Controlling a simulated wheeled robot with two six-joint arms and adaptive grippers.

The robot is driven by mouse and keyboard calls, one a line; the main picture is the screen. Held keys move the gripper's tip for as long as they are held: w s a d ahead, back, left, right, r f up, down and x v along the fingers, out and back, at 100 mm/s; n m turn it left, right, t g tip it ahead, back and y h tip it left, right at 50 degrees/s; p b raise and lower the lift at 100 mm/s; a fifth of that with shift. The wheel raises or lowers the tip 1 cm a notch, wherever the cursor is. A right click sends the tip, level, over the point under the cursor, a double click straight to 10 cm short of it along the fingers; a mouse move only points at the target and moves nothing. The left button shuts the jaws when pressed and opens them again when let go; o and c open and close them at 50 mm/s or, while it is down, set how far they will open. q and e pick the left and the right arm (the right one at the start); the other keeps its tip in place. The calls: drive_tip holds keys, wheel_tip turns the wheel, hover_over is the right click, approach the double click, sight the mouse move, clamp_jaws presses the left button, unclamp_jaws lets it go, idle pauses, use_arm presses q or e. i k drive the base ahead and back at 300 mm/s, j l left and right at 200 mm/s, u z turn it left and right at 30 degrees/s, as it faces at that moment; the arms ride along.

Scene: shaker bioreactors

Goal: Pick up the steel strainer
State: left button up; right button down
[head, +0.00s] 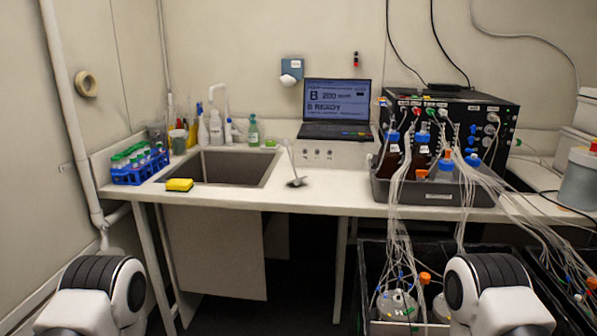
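A small grey metal thing with a long thin handle, which looks like the steel strainer (296,182), is on the white counter just right of the sink. Its dark head is low on the counter and its handle rises up and slightly left. It is too small to make out the mesh. Neither of my grippers shows in the head view; only rounded parts of my two arms appear at the bottom left and bottom right. Nothing of mine is near the strainer.
A blue tube rack (140,170) stands left. A laptop (337,103) sits behind the strainer. A grey tray of bottles (430,198) with hanging tubes is to the right. Counter around the strainer is clear.

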sight(285, 143)
drive_tip(key=i+j, duration=0.15)
drive_tip(key=j, duration=0.2)
drive_tip(key=i+j, duration=0.15)
drive_tip(key=j, duration=0.25)
drive_tip(key=i+j, duration=0.15)
drive_tip(key=j, duration=0.2)
drive_tip(key=i+j, duration=0.15)
drive_tip(key=j, duration=0.25)
drive_tip(key=u, duration=0.05)
